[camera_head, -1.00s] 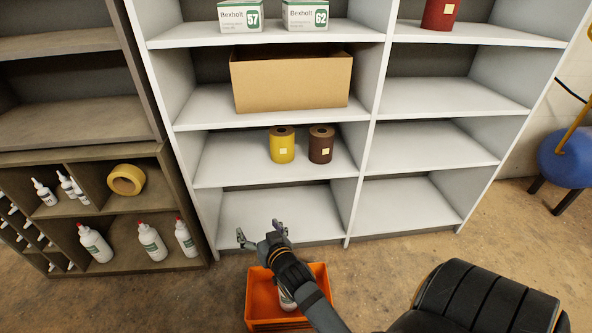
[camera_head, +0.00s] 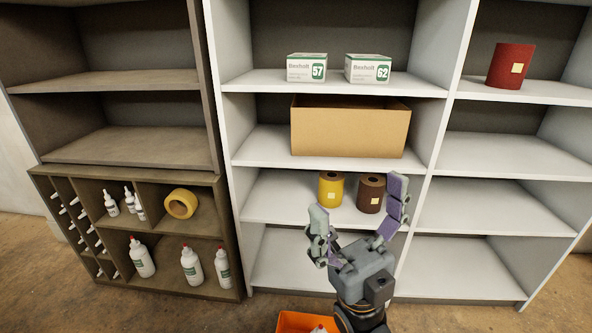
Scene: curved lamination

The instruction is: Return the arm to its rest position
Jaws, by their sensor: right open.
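My right gripper (camera_head: 358,212) is open and empty, its two fingers spread and pointing up. It shows in front of the lower part of the white shelf unit (camera_head: 232,140). Its right finger overlaps the edge of a brown roll (camera_head: 369,196) in the picture. A yellow roll (camera_head: 330,190) stands beside the brown one on the same shelf. The arm comes up from the bottom edge, just right of an orange bin (camera_head: 290,322). My left gripper is not in view.
A cardboard box (camera_head: 350,132), two white cartons (camera_head: 307,67) and a red roll (camera_head: 511,66) sit on higher shelves. A brown cabinet (camera_head: 122,172) with bottles and a yellow tape roll (camera_head: 181,204) stands left. The lower right shelf (camera_head: 470,265) is empty.

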